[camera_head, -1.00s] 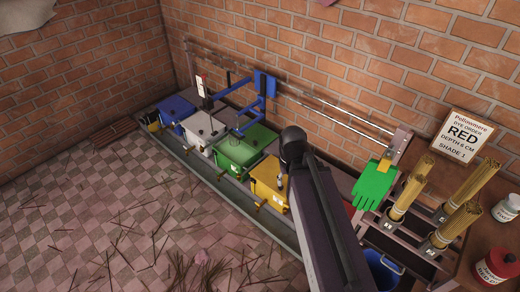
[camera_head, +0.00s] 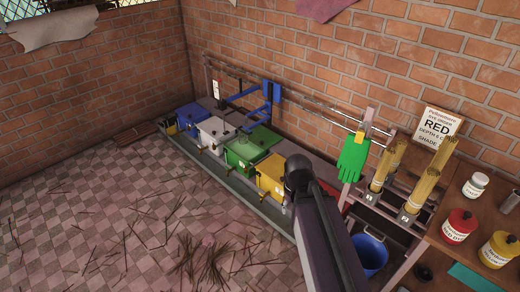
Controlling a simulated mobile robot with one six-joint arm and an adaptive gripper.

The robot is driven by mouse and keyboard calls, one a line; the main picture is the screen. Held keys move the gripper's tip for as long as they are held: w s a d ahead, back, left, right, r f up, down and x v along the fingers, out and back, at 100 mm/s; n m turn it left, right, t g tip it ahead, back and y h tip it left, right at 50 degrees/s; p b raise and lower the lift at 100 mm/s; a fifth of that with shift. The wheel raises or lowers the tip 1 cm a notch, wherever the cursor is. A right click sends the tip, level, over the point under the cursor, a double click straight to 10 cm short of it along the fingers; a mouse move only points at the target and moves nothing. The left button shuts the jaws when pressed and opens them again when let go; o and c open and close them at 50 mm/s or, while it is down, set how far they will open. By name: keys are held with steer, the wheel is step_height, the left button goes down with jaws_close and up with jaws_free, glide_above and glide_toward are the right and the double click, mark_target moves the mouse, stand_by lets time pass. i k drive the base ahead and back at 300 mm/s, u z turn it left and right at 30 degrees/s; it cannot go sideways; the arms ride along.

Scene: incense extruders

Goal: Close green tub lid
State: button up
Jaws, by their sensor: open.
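The green tub (camera_head: 237,159) stands in the row of tubs along the wall, between a white tub (camera_head: 213,133) and a yellow tub (camera_head: 270,179). A green panel, apparently its lid (camera_head: 263,137), shows at its back right side. The angle and any gap at the rim are too small to tell. My dark arm rises from the bottom, its upper end beside the yellow tub, apart in the picture from the green tub. My gripper does not show; it may be hidden behind the arm.
A blue tub (camera_head: 190,115) ends the row; blue jointed bars (camera_head: 243,94) hang over the tubs. A green glove (camera_head: 352,158), stick bundles (camera_head: 388,165), a blue bucket (camera_head: 370,253) and a table with jars (camera_head: 459,226) lie to the right. The tiled floor has scattered sticks.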

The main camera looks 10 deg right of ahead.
mark_target(262, 138)
steer(key=z, duration=0.25)
steer(key=k, duration=0.3)
steer(key=u, duration=1.4)
steer(key=i, duration=1.25)
steer(key=z, duration=0.45)
